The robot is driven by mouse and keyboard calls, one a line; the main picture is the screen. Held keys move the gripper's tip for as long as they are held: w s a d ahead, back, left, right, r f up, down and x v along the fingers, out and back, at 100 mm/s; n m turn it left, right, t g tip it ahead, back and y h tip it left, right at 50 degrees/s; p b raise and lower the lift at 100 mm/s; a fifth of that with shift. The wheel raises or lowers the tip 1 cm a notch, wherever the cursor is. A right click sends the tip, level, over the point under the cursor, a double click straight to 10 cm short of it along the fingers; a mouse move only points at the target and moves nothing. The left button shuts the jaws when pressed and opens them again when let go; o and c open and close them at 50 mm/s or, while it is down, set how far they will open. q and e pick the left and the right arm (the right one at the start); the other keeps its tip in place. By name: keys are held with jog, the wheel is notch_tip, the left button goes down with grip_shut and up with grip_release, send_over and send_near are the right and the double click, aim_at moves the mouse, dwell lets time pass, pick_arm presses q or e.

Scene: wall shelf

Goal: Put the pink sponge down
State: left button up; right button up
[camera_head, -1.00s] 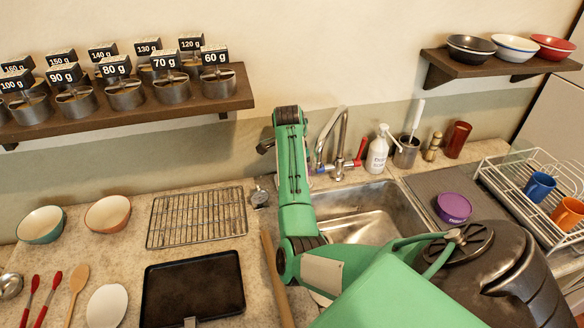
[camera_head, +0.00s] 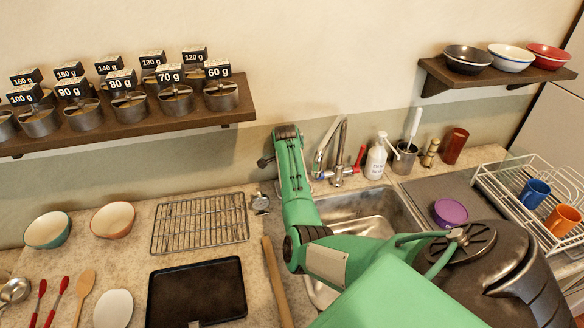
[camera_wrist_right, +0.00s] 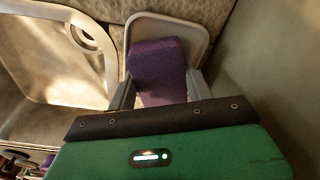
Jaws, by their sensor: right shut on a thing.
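A sponge (camera_wrist_right: 158,68), which looks purple rather than pink in this light, shows in the right wrist view. My right gripper (camera_wrist_right: 158,90) is shut on it, with one grey finger at each side. Beyond it is a rounded, grey-rimmed dish or tray (camera_wrist_right: 196,30); I cannot tell whether the sponge touches it. In the head view my right arm reaches over the sink, and its gripper and the sponge are hidden. My left gripper is not in view.
The sink (camera_head: 372,212) has a faucet (camera_head: 340,150) behind it. A soap bottle (camera_head: 376,158) and dish rack (camera_head: 535,200) stand to the right. A purple tub (camera_head: 450,212) is near the rack. A wire grid (camera_head: 200,222) and black tray (camera_head: 197,290) lie left.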

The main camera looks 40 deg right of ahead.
jog(key=shift+f, duration=0.2)
jog(key=o, duration=0.9)
jog(key=shift+o, duration=0.2)
jog(key=shift+r, duration=0.25)
jog(key=shift+w+r, duration=0.1)
jog(key=shift+r, duration=0.2)
notch_tip(320, 180, up, 11)
jog(key=a+b, duration=0.1)
jog(key=b, duration=0.2)
jog(key=shift+a, duration=0.25)
